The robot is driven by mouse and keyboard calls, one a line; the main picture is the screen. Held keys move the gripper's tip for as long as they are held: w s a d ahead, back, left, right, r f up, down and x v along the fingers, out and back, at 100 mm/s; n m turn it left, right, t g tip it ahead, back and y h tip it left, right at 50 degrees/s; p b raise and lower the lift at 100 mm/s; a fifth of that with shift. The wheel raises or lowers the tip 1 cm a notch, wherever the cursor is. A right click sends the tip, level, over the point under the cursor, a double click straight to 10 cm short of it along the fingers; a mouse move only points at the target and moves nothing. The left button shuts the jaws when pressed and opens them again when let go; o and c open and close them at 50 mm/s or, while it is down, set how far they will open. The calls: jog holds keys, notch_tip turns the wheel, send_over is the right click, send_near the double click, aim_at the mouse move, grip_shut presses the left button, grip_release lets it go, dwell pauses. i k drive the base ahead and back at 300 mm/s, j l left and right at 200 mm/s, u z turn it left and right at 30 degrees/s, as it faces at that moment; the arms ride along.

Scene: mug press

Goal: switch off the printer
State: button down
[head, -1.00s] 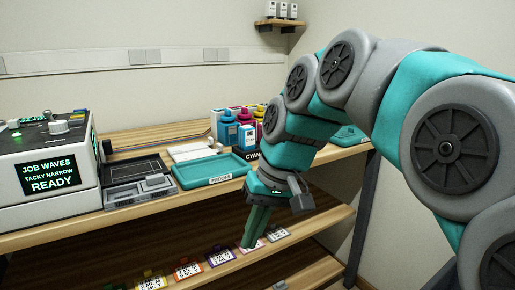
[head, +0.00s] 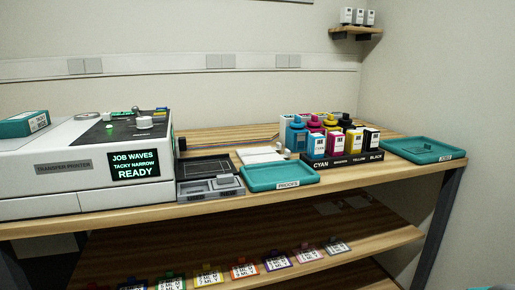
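The transfer printer (head: 60,168) is a white and grey machine on the left of the wooden bench in the head view. Its lit screen (head: 134,165) reads "JOB WAVES TACKY NARROW READY" in green. On its top are a white knob (head: 144,122), a small green button or light (head: 109,127) and a green-lit strip. The printer's left end runs out of the picture. My gripper is not in view.
A teal PROOFS tray (head: 279,179), a grey compartment tray (head: 211,188) and ink bottles in a black holder (head: 345,160) stand right of the printer. Another teal tray (head: 416,150) is at the bench's right end. Several coloured tags lie on the lower shelf (head: 370,232).

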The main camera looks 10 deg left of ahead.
aim_at(135, 108)
jog(key=u, duration=1.85)
